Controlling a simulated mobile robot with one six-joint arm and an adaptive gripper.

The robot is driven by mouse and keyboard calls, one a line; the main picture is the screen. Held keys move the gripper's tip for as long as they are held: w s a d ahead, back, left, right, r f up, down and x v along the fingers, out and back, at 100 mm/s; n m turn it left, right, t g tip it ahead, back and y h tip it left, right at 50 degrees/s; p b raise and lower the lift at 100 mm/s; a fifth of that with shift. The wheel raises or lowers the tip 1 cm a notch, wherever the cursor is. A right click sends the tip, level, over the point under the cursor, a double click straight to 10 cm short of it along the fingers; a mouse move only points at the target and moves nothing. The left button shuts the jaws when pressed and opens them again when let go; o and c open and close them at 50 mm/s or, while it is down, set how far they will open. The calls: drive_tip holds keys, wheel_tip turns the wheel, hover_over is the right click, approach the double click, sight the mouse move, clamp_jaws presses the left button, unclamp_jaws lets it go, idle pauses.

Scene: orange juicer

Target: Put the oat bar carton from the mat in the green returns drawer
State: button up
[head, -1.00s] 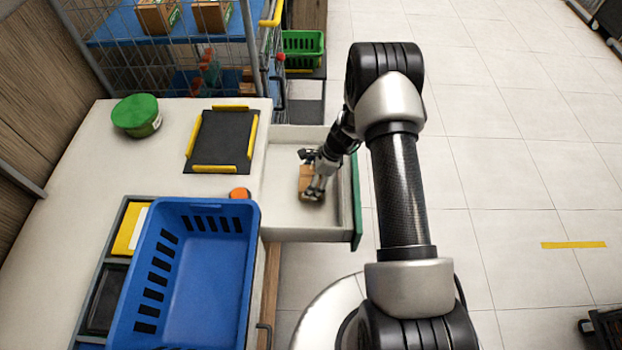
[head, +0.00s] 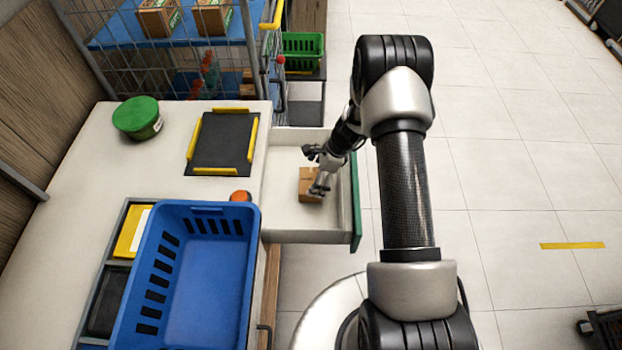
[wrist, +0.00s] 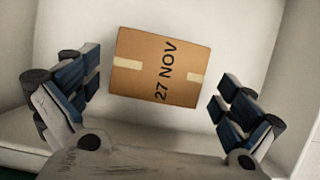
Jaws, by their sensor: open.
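The brown oat bar carton (head: 309,183) lies inside the open drawer (head: 283,218), whose front (head: 356,200) is green. In the wrist view the carton (wrist: 140,72) shows a "27 NOV" print and two pale tape strips, and it rests on the pale drawer floor (wrist: 235,35). My gripper (head: 318,170) is over the drawer, just above the carton. In the wrist view its fingers (wrist: 158,108) are spread wide with clear gaps on both sides of the carton. The dark mat (head: 222,140) with yellow corner strips on the counter is empty.
A blue basket (head: 200,290) stands on the counter (head: 85,215) near the front. A green-lidded tub (head: 137,117) and an orange-topped item (head: 240,196) are also on it. A wire cage with cartons (head: 158,18) stands behind. Floor to the right is mostly clear.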

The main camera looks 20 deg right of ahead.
wheel_tip(320, 180, up, 21)
drive_tip(key=s+n+p, duration=0.2)
drive_tip(key=n, duration=0.3)
drive_tip(key=s+a+r+n+t+h, duration=0.1)
drive_tip(key=s+r+n, duration=0.25)
drive_tip(key=r, duration=0.25)
drive_tip(key=s+a+r+n+h, duration=0.1)
drive_tip(key=s+a+r+n, duration=0.1)
drive_tip(key=s+r, duration=0.35)
drive_tip(key=s+r+n+t+h, duration=0.1)
drive_tip(key=s+r+n, duration=0.4)
drive_tip(key=s, duration=0.4)
drive_tip(key=s+r+n+t+h, duration=0.1)
drive_tip(key=s+r+n, duration=0.4)
drive_tip(key=s, duration=0.4)
drive_tip(key=shift+s+a+n, duration=0.3)
drive_tip(key=shift+s+n, duration=0.05)
drive_tip(key=shift+n, duration=0.2)
